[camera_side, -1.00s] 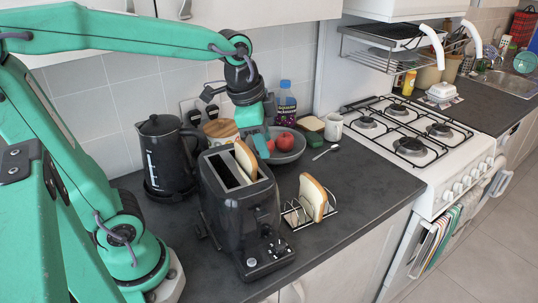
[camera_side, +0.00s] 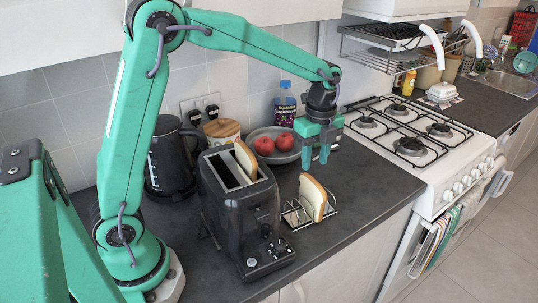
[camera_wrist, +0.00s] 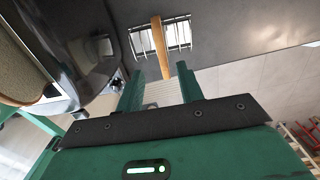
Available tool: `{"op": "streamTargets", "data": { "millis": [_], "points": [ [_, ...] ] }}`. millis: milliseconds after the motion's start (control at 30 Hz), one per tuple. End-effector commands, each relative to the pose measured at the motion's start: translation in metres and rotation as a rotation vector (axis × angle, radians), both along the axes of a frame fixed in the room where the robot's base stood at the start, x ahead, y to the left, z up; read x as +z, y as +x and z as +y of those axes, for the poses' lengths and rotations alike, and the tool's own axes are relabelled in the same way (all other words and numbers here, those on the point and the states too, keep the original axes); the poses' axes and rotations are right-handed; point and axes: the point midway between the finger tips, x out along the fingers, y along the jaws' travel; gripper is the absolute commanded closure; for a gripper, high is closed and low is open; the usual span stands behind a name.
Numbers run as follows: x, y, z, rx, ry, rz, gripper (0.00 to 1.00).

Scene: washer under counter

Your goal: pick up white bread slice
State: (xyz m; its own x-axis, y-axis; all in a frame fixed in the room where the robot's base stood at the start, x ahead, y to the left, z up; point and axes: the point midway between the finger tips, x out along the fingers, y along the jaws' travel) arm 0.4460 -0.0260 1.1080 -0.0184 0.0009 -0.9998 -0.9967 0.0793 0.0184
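A white bread slice with a brown crust (camera_side: 312,198) stands upright, slightly tilted, in a wire toast rack (camera_side: 290,216) right of the toaster. In the wrist view the slice (camera_wrist: 160,46) shows edge-on in the rack (camera_wrist: 179,36), beyond my fingertips. A second bread slice (camera_side: 246,160) sticks out of a slot of the black toaster (camera_side: 236,205). My gripper (camera_side: 315,162) is above and behind the rack slice, fingers pointing down. In the wrist view its two fingers (camera_wrist: 160,78) are apart with nothing held between them.
A grey bowl with red fruit (camera_side: 277,148) is left of my gripper. A black kettle (camera_side: 172,155) and a bottle (camera_side: 285,104) stand towards the wall. The white gas stove (camera_side: 425,150) is to the right. The dark counter right of the rack is clear.

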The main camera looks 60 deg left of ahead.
Motion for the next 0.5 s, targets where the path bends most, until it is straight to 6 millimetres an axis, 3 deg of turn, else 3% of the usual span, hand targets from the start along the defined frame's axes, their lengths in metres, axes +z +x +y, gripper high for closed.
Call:
{"op": "streamTargets", "data": {
  "millis": [267, 500],
  "points": [
    [-0.005, 0.002, -0.001, -0.022, 0.000, 0.007, 0.63],
    [-0.022, 0.002, -0.001, -0.020, 0.000, 0.008, 0.63]
  ]
}}
